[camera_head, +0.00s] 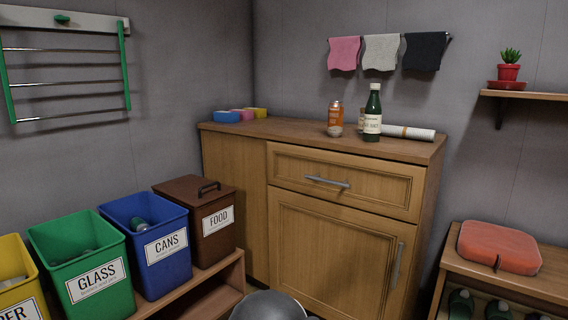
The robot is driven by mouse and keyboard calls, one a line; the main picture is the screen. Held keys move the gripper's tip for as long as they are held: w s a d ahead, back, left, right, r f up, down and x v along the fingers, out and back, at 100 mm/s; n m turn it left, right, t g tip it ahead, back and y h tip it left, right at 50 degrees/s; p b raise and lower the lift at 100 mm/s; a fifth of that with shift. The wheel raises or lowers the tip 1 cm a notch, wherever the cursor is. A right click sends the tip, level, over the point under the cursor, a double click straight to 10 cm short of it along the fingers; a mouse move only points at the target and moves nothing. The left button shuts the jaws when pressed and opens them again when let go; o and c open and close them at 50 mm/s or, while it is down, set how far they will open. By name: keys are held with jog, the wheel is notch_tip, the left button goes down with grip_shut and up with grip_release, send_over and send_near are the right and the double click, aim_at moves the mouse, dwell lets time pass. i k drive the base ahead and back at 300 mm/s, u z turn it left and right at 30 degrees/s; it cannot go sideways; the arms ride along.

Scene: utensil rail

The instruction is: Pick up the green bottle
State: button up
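The green bottle (374,105) stands upright on top of the wooden cabinet (290,130). Part of another item shows behind the green bottle's left side. A white roll (408,132) lies just to its right. My gripper is not in view.
Colored sponges (240,114) lie at the cabinet's back left. Cloths (381,52) hang on the wall above the bottle. Bins labelled GLASS (88,263), CANS (148,245) and FOOD (205,220) stand at left. A low shelf (505,275) with a red cushion (500,247) is at right. The cabinet's front top is clear.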

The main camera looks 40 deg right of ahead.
aim_at(374, 110)
jog(key=z, duration=1.55)
